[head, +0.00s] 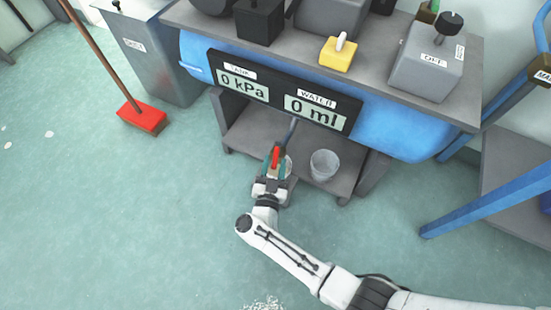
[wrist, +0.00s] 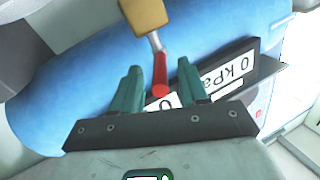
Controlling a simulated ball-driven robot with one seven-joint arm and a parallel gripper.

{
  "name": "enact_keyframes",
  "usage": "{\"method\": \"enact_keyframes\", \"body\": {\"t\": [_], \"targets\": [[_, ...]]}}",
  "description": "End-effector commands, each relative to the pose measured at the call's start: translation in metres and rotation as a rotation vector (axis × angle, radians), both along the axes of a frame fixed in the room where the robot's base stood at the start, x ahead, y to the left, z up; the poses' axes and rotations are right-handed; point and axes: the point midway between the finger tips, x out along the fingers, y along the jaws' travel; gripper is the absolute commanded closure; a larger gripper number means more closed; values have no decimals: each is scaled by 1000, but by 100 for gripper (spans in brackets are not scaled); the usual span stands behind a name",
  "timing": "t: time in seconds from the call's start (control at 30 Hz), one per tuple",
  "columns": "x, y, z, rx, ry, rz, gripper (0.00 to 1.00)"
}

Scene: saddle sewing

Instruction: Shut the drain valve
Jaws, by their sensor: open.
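The drain valve shows in the wrist view as a brass-coloured body (wrist: 145,14) under the blue tank (wrist: 75,85), with a metal stem and a red lever (wrist: 160,78). The red lever also shows in the head view (head: 275,155), just below the display panel. My gripper (head: 274,170) is at the lever. In the wrist view its teal fingers (wrist: 158,88) are apart, with the lever's red end between them. I cannot tell whether either finger touches it. The tank display panel (head: 283,92) reads 0 kPa and 0 ml.
A clear cup (head: 324,165) stands on the lower shelf (head: 245,130), right of my gripper. Another clear container is partly hidden behind the gripper. A red broom (head: 141,118) and grey bin (head: 155,50) are at left. A blue frame (head: 480,205) is at right. The floor at left is mostly clear.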

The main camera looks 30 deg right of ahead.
Motion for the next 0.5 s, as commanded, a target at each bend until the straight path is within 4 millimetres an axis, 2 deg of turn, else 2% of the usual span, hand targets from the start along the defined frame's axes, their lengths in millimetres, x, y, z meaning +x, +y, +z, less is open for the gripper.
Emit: {"method": "enact_keyframes", "body": {"t": [0.2,0.5], "targets": [[20,-14,-1,2,-1,-1,57],[24,-17,0,0,0,1,57]]}}
